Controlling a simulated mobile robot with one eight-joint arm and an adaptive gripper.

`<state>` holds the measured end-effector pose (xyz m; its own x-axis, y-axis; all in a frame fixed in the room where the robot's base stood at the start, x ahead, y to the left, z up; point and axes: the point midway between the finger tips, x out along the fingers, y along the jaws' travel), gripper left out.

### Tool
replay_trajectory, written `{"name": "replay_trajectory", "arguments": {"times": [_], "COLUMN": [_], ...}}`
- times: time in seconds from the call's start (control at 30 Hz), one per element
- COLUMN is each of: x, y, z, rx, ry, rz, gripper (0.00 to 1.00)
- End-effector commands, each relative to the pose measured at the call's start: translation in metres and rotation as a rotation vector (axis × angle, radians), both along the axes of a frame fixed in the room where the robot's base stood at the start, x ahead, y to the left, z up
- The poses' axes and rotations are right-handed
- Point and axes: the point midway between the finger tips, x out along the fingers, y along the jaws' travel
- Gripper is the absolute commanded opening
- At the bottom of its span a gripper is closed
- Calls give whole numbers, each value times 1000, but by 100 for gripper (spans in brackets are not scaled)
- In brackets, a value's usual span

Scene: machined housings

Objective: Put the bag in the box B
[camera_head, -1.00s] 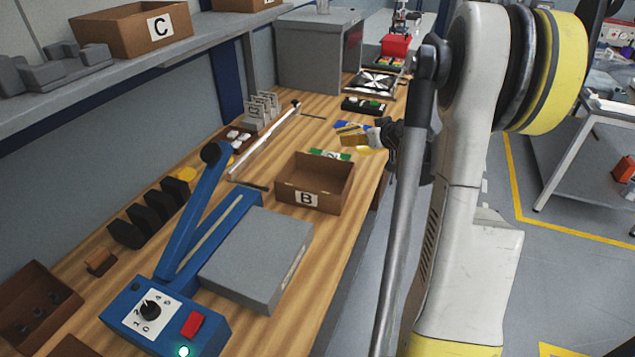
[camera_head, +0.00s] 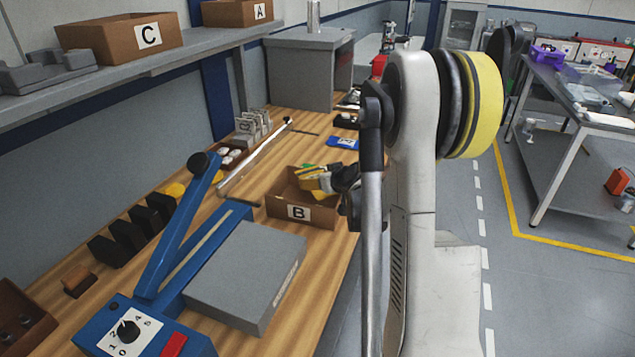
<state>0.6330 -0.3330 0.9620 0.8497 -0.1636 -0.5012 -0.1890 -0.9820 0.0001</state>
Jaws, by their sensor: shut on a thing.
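Box B (camera_head: 300,213) is an open brown box with a white "B" label on its front, standing on the wooden bench. My gripper (camera_head: 325,181) is over the right part of the box opening, reaching in from the right. It is shut on a small yellowish thing (camera_head: 312,182), which I take to be the bag. The bag is small in view and hard to tell apart from the fingers. I cannot tell whether it touches the inside of the box.
A blue flat packet (camera_head: 342,142) lies behind box B. A grey block (camera_head: 250,270) and a blue lever press (camera_head: 185,250) stand in front. A long metal rod (camera_head: 255,158) lies to the left. Box C (camera_head: 120,38) and box A (camera_head: 236,12) sit on the shelf.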

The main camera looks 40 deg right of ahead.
Motion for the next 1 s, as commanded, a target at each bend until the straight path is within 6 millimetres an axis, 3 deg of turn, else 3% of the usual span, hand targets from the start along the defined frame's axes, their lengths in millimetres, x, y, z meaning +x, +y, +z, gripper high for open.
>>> {"name": "replay_trajectory", "arguments": {"times": [0.47, 0.5, 0.53, 0.87, 1.0], "x": [0, 0, 0, 0, 0], "y": [0, 0, 0, 0, 0], "z": [-11, -10, -9, -8, 5], "rx": [0, 0, 0, 0, 0], "ry": [0, 0, 0, 0, 0], "rz": [0, 0, 0, 0, 0], "gripper": [32, 81, 90, 92, 92]}}
